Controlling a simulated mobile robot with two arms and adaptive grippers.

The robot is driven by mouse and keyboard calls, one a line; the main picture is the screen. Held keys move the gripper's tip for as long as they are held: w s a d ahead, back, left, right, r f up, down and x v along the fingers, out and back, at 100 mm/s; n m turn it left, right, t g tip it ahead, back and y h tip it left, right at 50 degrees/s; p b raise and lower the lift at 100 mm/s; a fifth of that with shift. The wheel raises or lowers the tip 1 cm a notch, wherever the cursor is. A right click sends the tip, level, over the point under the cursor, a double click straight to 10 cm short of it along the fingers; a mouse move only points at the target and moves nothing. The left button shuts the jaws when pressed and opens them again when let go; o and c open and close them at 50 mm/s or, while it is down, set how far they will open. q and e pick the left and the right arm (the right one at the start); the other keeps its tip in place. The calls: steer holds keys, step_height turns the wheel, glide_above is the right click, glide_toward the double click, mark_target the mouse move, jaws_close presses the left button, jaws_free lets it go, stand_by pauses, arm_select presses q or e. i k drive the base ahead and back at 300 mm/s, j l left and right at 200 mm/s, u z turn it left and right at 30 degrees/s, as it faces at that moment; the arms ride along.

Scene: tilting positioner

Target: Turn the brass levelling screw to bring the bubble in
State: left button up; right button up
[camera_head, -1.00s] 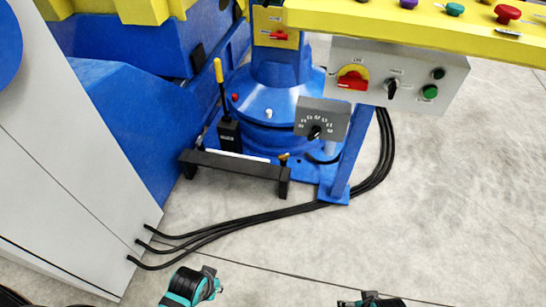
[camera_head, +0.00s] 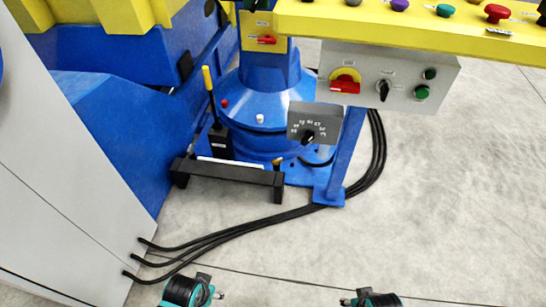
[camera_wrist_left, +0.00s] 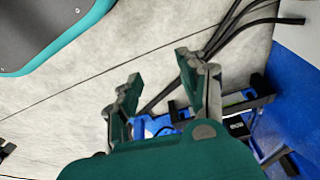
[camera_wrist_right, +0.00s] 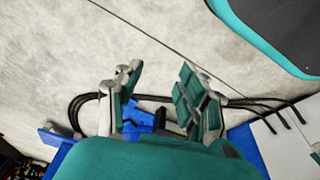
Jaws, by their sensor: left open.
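The small brass screw (camera_head: 277,161) stands at the right end of a black bar (camera_head: 228,174) on the blue base, in the head view. A white strip (camera_head: 218,160) lies behind the bar; no bubble can be made out. My left gripper (camera_head: 213,294) is low in the head view, apart from the bar and nearer me. In the left wrist view my left gripper (camera_wrist_left: 158,70) is open and empty, with the bar beyond its fingers. My right gripper (camera_head: 347,302) is at the bottom edge, right of the screw. It looks open and empty in the right wrist view (camera_wrist_right: 161,75).
A grey dial box (camera_head: 314,123) stands right of the screw. A yellow-topped lever (camera_head: 208,80) rises behind the bar. A grey switch panel (camera_head: 400,75) hangs below a yellow beam (camera_head: 400,18). Black cables (camera_head: 240,228) cross the floor beside a grey cabinet (camera_head: 60,190). The floor at right is clear.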

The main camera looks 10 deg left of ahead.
mark_target(275, 162)
steer(key=i+j, duration=0.2)
steer(key=j, duration=0.15)
steer(key=i+j+z, duration=0.1)
steer(key=j, duration=0.25)
steer(key=i+j, duration=0.25)
steer(key=i+j+z, duration=0.15)
steer(key=j, duration=0.3)
